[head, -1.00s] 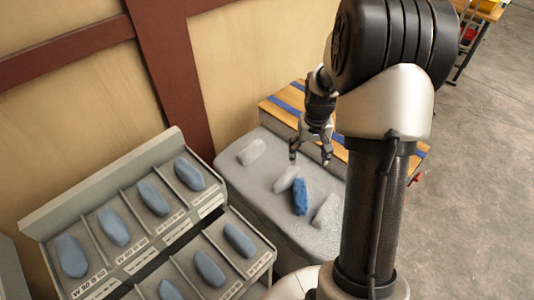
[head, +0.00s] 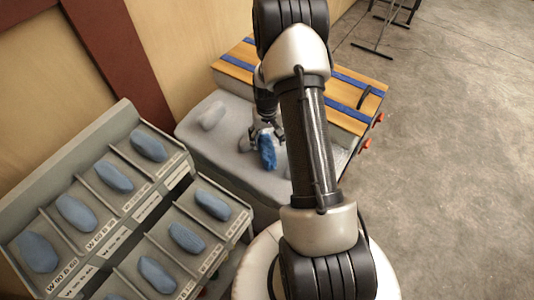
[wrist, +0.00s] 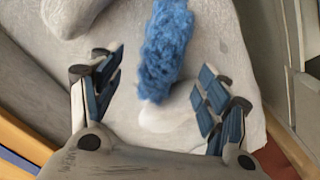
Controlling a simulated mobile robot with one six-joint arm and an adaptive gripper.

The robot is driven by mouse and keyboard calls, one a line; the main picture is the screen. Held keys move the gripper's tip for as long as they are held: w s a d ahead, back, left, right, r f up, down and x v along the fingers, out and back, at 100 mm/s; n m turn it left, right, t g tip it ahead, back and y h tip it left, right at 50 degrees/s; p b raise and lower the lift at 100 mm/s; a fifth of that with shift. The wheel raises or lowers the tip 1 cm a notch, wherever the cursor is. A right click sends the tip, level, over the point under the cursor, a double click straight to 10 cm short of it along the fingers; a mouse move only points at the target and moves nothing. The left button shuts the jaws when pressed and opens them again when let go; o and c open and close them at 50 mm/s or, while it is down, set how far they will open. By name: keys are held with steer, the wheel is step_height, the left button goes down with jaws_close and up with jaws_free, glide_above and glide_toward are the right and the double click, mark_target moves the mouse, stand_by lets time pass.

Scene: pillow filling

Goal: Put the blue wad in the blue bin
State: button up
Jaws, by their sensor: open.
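The blue wad (head: 267,152) is a textured, elongated roll lying on the pale grey padded surface (head: 196,140). In the wrist view the blue wad (wrist: 166,45) runs from the top edge down to the space between the fingers. My gripper (head: 262,133) is at the wad, partly hidden by my arm in the head view. In the wrist view my gripper (wrist: 161,78) is open, with a finger on each side of the wad's near end and gaps between. A white wad (wrist: 160,118) lies against that near end. I cannot make out a blue bin.
Another whitish wad (head: 213,117) lies farther left on the pad. A grey rack (head: 85,160) with labelled compartments holding several smooth blue-grey pieces stands at the left. A wooden case with blue stripes (head: 340,95) stands behind the pad. Open floor lies at the right.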

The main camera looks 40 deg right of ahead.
mark_target(267, 146)
steer(key=shift+s+a+f+b, duration=0.1)
steer(key=shift+f+b, duration=0.45)
steer(key=shift+f, duration=0.85)
steer(key=shift+s+a+f+b, duration=0.1)
steer(key=shift+f+b, duration=0.45)
steer(key=shift+f, duration=0.8)
steer(key=shift+c, duration=0.2)
steer(key=c, duration=1.2)
steer(key=shift+r, duration=0.1)
steer(key=shift+r, duration=0.1)
